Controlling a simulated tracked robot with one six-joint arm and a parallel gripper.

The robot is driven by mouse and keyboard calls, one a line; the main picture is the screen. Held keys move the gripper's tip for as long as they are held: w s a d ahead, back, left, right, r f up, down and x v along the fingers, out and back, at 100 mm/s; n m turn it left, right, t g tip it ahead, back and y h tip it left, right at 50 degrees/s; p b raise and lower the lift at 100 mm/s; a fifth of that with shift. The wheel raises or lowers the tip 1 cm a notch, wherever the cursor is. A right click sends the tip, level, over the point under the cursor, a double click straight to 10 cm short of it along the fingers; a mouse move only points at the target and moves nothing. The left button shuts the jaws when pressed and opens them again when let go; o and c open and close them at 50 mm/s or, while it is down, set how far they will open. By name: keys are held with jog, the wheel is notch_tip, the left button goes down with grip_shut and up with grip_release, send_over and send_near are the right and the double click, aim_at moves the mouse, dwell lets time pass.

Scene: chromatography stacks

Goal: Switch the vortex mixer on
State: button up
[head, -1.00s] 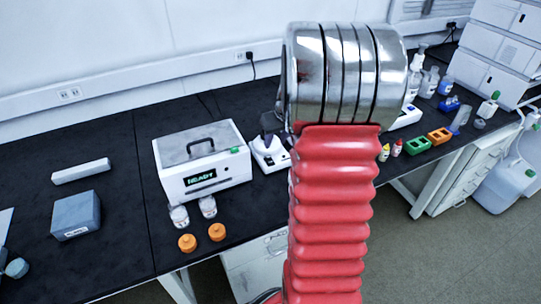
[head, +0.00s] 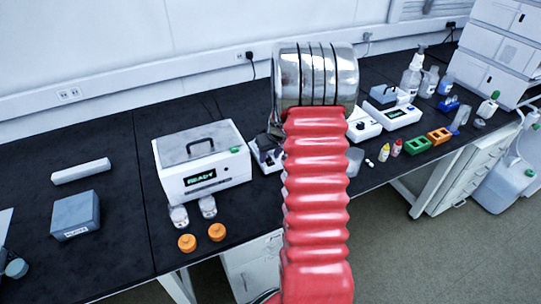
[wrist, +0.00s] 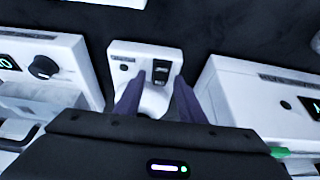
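The vortex mixer is the small white device (wrist: 125,58) in the middle of the wrist view, with a black rocker switch (wrist: 161,72) on its panel. A pale rounded part of it shows lower down, between my fingers. Whether the switch is on or off is too small to tell. My gripper (wrist: 159,80) is open and empty, its two dark fingers apart, with the tips close to either side of the switch in the picture. I cannot tell whether they touch. In the head view the mixer (head: 262,162) is partly hidden by my arm, and my gripper is largely hidden.
The white box reading READY (head: 203,170) stands close beside the mixer; its side shows in the wrist view (wrist: 245,105). A white device with a dark knob (wrist: 42,67) flanks the other side. Jars (head: 179,216), orange caps (head: 187,242) and coloured racks (head: 418,145) stand near the bench front.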

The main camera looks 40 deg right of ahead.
jog(key=shift+f, duration=0.1)
grip_shut()
dwell(0.5)
jog(key=shift+w, duration=0.1)
jog(key=shift+w+g, duration=0.25)
jog(key=shift+g, duration=0.25)
jog(key=shift+w+d+f+g+y, duration=0.1)
jog(key=shift+w+g+y, duration=0.15)
jog(key=shift+g, duration=0.55)
jog(key=shift+w+g+y, duration=0.1)
jog(key=shift+g+y, duration=0.25)
jog(key=shift+g, duration=0.45)
grip_release()
jog(key=shift+d, duration=0.1)
